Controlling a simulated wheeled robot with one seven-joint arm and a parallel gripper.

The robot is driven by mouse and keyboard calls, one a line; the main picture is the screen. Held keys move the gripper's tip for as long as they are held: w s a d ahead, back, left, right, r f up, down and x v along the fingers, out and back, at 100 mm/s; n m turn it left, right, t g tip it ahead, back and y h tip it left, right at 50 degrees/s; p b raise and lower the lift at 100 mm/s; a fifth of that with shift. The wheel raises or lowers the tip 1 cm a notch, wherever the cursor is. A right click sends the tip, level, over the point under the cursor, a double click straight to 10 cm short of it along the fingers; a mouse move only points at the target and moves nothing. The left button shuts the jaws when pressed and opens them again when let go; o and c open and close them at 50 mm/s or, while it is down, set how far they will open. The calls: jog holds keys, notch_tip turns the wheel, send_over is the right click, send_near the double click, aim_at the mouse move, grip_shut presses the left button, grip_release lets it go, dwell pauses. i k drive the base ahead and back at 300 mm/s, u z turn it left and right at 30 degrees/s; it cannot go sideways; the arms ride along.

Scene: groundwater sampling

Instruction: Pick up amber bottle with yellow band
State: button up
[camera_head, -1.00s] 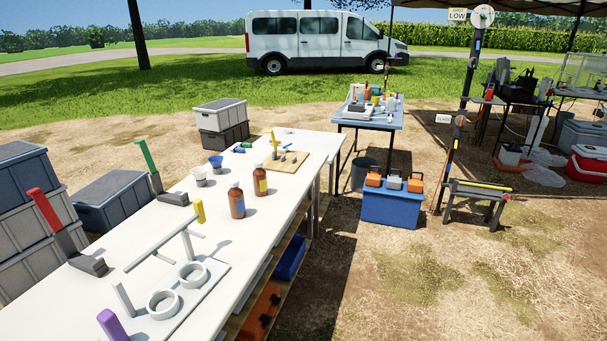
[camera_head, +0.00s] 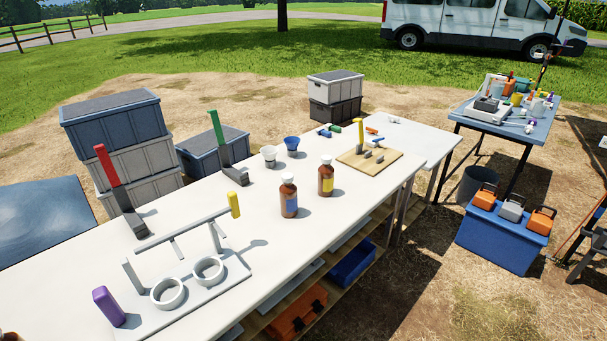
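Two amber bottles with white caps stand upright on the long white table (camera_head: 365,240). The amber bottle with the yellow band (camera_head: 326,181) is the one farther right and farther back. The amber bottle with a blue band (camera_head: 289,198) stands just to its left and nearer. Nothing hides either bottle. My gripper is not in view; a small brownish patch at the bottom left corner is too cut off to identify.
A white rack with two rings (camera_head: 208,270) and a purple block (camera_head: 108,306) stand at the near left. Red-handled (camera_head: 115,185) and green-handled (camera_head: 222,145) tools, two cups (camera_head: 291,144) and a wooden board (camera_head: 370,161) are also on the table. Crates (camera_head: 115,130) stand behind it.

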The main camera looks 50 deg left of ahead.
aim_at(325, 182)
jog(key=u, duration=0.7)
jog(key=i, duration=1.05)
jog(key=u, duration=0.7)
